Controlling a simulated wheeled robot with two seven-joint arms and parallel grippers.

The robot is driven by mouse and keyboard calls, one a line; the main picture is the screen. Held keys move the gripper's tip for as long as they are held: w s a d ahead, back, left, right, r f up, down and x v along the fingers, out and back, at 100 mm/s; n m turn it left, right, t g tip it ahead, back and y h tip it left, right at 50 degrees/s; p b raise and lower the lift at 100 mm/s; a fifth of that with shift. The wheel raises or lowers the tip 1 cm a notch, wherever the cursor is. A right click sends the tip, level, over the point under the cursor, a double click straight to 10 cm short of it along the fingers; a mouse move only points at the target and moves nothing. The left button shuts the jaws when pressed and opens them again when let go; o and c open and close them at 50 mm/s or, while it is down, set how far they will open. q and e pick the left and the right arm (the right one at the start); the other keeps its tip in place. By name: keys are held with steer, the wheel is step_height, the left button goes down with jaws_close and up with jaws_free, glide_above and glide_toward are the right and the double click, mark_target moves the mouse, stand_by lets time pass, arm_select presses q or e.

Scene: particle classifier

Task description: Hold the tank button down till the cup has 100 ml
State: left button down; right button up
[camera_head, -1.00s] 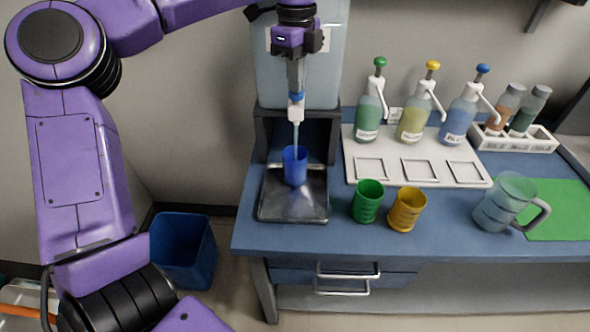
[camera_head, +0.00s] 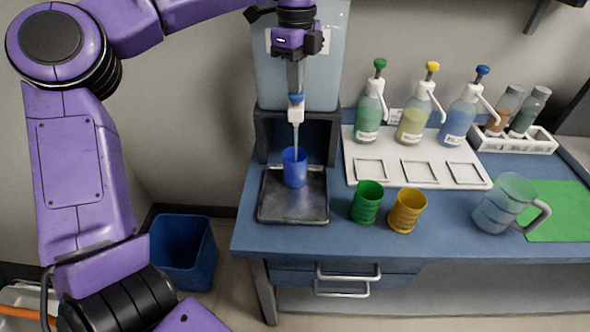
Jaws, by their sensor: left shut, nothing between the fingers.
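The water tank (camera_head: 268,75) stands at the back of the blue counter. My left gripper (camera_head: 296,91) points straight down in front of it, shut and empty, with its tips at the blue tank button (camera_head: 296,98) on the white tap (camera_head: 296,113). They appear to touch. A thin stream of water runs from the tap into the blue cup (camera_head: 295,170). The cup stands upright on the dark drip tray (camera_head: 292,208). The water level inside and any markings are too small to read. My right gripper is out of view.
A green cup (camera_head: 367,203) and a yellow cup (camera_head: 407,211) stand right of the tray. Behind them, several pump bottles stand along a white board (camera_head: 387,180). A blue bin (camera_head: 183,255) is on the floor.

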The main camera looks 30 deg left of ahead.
arm_select(q)
step_height(320, 180, up, 7)
steer(key=p, duration=0.5)
stand_by(0.9)
